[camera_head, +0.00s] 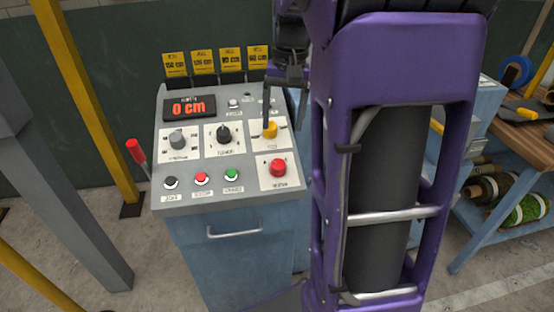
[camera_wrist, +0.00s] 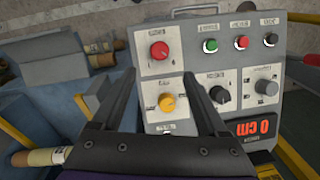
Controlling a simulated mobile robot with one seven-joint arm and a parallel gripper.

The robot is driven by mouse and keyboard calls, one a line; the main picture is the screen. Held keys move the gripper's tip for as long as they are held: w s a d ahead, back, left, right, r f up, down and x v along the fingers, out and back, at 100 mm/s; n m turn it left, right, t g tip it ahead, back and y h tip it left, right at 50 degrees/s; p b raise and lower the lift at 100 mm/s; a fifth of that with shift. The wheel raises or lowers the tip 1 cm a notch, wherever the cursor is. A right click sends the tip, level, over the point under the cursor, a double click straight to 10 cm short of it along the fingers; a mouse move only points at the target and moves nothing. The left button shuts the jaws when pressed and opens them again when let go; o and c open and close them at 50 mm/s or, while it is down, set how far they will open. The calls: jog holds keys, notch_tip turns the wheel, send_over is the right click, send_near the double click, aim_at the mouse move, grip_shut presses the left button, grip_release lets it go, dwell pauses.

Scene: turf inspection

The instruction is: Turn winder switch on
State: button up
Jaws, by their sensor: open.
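The control panel (camera_head: 228,188) has a grey knob (camera_head: 178,139), a black knob (camera_head: 224,133) and a yellow knob (camera_head: 270,129) in a row. Their labels are too small to read, so I cannot tell by name which is the winder switch. My gripper (camera_wrist: 162,74) is open and empty over the panel's right side in the head view. In the wrist view the yellow knob (camera_wrist: 167,103) shows between the two fingers, with the black knob (camera_wrist: 219,95) just right of them. In the head view a dark finger reaches down by the yellow knob; contact is unclear.
Black, red and green buttons line the panel's front. The display (camera_head: 189,108) reads 0 cm. Yellow cards (camera_head: 203,62) stand behind the panel. A red-handled lever (camera_head: 136,152) is at left; a workbench with rolls (camera_head: 530,208) is at right.

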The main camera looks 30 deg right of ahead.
aim_at(278, 162)
jog(key=f, duration=0.4)
jog(key=f+b, duration=0.1)
jog(key=f, duration=0.6)
jog(key=shift+w+a+f, duration=0.2)
jog(key=shift+a+f, duration=0.2)
jog(key=shift+c, duration=0.2)
grip_shut()
